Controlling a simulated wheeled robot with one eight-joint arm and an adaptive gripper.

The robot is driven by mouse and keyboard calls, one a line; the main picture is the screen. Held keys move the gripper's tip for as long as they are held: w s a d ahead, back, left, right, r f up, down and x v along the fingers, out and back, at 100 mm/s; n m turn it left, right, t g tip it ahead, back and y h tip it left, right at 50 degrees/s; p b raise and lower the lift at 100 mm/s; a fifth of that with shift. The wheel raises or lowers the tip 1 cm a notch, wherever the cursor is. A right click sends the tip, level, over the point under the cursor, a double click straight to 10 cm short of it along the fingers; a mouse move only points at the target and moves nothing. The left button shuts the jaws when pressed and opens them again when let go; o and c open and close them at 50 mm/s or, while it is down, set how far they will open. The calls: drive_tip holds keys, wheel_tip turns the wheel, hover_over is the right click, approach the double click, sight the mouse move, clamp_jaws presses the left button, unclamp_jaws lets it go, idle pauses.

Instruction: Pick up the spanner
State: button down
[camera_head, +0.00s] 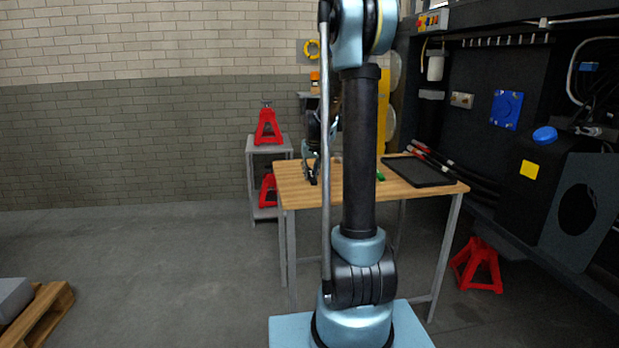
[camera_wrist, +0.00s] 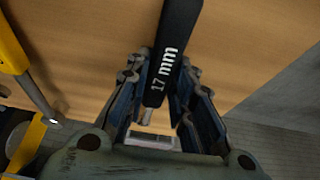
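The spanner (camera_wrist: 172,45) has a black handle marked "17 mm" and shows in the wrist view. It runs from the top edge down between the fingers of my gripper (camera_wrist: 162,66), with a small silver part at its lower end. The fingers stand apart on either side of the handle. A gap shows on the left, while the right finger looks close to the handle; whether it touches is unclear. In the head view my gripper (camera_head: 313,172) is low over the wooden table (camera_head: 300,192), partly hidden by my arm. The spanner cannot be made out there.
A black tray (camera_head: 418,171) lies on the table's right side, near a small green item (camera_head: 381,176). A yellow object with a metal rod (camera_wrist: 38,98) is at the wrist view's left. A grey shelf (camera_head: 250,165) holds a red jack stand (camera_head: 267,128). The dark chassis (camera_head: 520,150) stands right.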

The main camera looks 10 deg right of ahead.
idle(0.3)
wheel_tip(320, 180, up, 10)
idle(0.6)
drive_tip(key=c, duration=2.3)
unclamp_jaws()
drive_tip(key=shift+s, duration=0.1)
clamp_jaws()
